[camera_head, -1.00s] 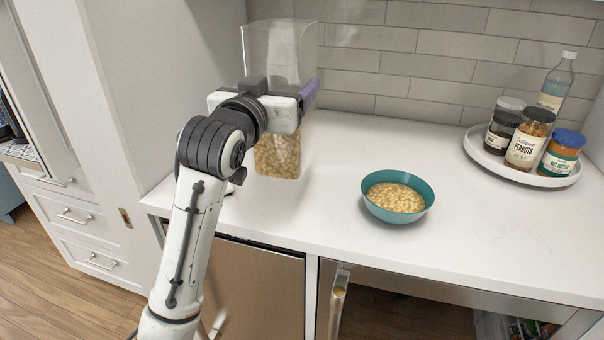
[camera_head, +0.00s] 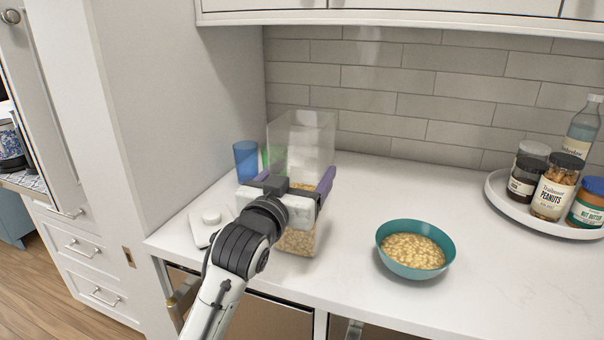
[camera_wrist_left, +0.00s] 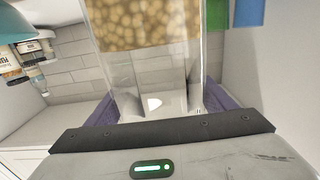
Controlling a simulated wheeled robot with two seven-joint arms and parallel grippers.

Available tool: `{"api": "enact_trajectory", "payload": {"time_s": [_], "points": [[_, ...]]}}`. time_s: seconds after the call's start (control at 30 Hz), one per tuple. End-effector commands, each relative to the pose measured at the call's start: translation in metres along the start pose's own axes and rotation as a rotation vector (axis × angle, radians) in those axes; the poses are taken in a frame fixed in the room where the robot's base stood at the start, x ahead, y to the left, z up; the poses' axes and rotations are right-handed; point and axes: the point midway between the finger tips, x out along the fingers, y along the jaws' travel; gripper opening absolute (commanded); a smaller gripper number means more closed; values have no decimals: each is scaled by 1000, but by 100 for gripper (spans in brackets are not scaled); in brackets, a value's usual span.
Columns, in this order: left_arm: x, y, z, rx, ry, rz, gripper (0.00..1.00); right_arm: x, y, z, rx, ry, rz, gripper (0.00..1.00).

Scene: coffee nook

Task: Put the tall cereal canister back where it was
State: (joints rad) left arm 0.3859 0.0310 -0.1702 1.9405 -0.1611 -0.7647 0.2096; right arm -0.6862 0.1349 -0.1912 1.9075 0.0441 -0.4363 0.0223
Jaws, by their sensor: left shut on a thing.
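The tall clear cereal canister (camera_head: 304,135) is upright, with tan cereal in its lower part. My left gripper (camera_head: 308,190) is shut on it around its middle, with purple finger pads along its sides. In the left wrist view the clear wall and cereal of the canister (camera_wrist_left: 150,25) fill the middle, between the purple pads of my left gripper (camera_wrist_left: 160,108). The canister is over the counter near the left wall; I cannot tell whether its base touches the counter. My right gripper is not in view.
A teal bowl of cereal (camera_head: 412,262) stands right of the canister. A blue cup (camera_head: 246,162) and a green one (camera_head: 272,158) stand behind it. A white lid-like item (camera_head: 207,226) lies to its left. A round tray (camera_head: 506,203) with jars is at far right.

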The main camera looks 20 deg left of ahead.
Motion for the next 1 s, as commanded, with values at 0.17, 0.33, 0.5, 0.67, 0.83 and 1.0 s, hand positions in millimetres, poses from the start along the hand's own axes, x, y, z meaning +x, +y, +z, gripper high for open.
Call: {"api": "enact_trajectory", "payload": {"time_s": [0.17, 0.33, 0.5, 0.67, 0.83, 1.0], "points": [[0, 0, -3, 0, 7, 0, 38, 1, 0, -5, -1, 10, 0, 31], [0, 0, 2, 0, 0, 0, 80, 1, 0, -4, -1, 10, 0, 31], [0, 0, 2, -1, 0, 0, 95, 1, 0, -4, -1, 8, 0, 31], [0, 0, 2, -1, 0, 0, 95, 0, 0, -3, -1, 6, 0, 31], [-5, 0, 0, -1, 0, 0, 95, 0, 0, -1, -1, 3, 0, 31], [-32, 0, 1, -2, 0, 1, 95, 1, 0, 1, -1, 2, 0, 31]]}}
